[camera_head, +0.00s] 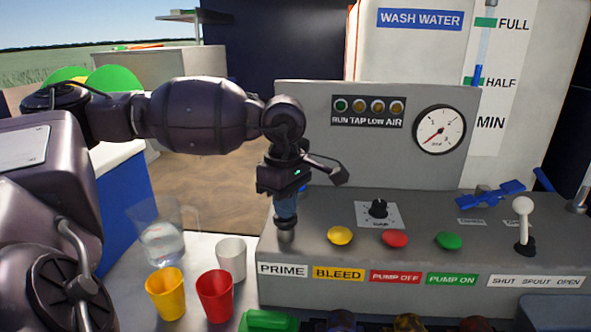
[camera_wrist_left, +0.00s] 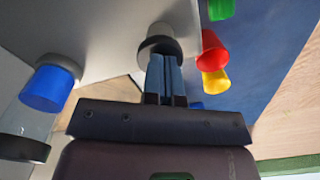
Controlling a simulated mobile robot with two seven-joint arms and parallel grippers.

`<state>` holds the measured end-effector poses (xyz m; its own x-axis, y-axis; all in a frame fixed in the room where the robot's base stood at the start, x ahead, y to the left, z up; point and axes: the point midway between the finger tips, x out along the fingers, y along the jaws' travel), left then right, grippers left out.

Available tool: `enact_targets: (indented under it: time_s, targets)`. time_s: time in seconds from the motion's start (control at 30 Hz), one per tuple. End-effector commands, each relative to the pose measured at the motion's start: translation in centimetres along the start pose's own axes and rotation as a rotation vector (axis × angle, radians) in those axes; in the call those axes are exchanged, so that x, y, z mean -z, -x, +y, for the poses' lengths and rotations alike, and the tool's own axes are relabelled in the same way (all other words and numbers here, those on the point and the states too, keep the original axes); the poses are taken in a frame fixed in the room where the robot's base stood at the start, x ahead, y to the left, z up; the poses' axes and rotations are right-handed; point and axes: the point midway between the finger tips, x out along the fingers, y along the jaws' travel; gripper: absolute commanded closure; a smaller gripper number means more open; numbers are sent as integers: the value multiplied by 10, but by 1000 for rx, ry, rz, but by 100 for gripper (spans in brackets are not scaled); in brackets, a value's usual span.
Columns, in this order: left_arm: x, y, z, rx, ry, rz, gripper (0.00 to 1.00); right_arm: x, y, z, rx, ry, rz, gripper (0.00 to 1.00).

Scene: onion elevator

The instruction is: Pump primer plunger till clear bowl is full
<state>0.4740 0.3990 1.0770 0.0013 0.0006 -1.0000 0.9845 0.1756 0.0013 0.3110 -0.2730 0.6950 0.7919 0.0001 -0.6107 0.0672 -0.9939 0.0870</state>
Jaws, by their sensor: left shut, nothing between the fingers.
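The primer plunger (camera_head: 286,236) stands at the left end of the grey control panel, above the PRIME label (camera_head: 283,270). My left gripper (camera_head: 286,214) points down right over it, fingers shut with nothing between them. In the left wrist view the shut fingertips (camera_wrist_left: 164,60) are at the plunger's round grey and dark top (camera_wrist_left: 159,40); I cannot tell whether they touch it. A clear bowl (camera_wrist_left: 22,125) with a dark rim shows at the left of that view, beside a blue cap (camera_wrist_left: 48,90). I cannot make out its fill level. My right gripper is not in view.
Yellow (camera_head: 340,236), red (camera_head: 395,239) and green (camera_head: 448,240) buttons, a dark dial (camera_head: 379,208) and a white-knobbed lever (camera_head: 522,225) lie right of the plunger. A clear jug (camera_head: 163,244) and cups (camera_head: 215,297) stand on the white table at left.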

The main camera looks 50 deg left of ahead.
Motion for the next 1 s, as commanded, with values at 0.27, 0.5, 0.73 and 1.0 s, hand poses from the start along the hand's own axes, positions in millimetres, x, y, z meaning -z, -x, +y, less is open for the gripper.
enact_targets:
  time_s: [0.27,0.5,0.73,1.0]
  targets:
    - [0,11,0,1,-1,-2,100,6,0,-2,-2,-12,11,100]
    - [0,25,0,1,0,-1,100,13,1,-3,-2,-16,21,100]
    - [0,38,0,0,0,-1,100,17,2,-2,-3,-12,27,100]
    - [0,50,0,1,0,0,100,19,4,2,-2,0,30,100]
